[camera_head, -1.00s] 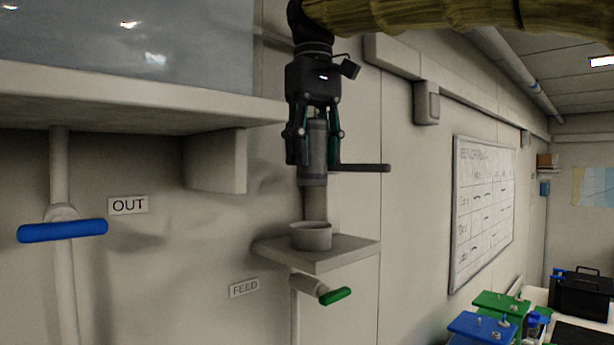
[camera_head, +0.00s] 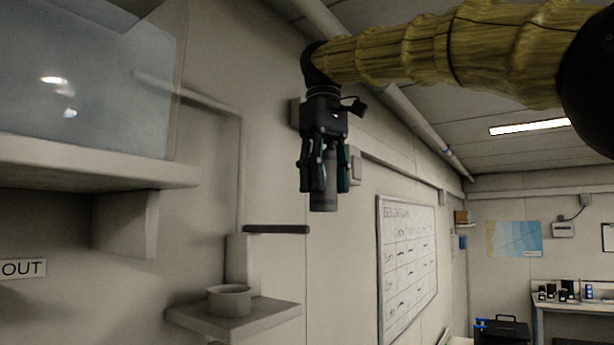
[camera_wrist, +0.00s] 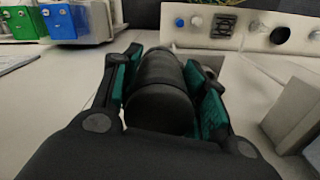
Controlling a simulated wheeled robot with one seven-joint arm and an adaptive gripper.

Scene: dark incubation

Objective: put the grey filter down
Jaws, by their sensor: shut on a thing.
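The grey filter (camera_head: 323,190) is a dark grey cylinder held upright in my gripper (camera_head: 324,178), with its lower end sticking out below the fingers. In the wrist view the filter (camera_wrist: 160,95) lies between the two green-padded fingers of my gripper (camera_wrist: 165,80). The gripper is shut on it, high in the air in front of the wall. Nothing touches the filter's lower end. The upper part of the filter is hidden by the fingers.
A wall shelf (camera_head: 270,311) with a round cup (camera_head: 229,300) is at lower left, under a dark bar (camera_head: 276,229). A whiteboard (camera_head: 406,255) hangs on the wall. A black case (camera_head: 502,330) and a bench with small jars (camera_head: 562,292) stand at right.

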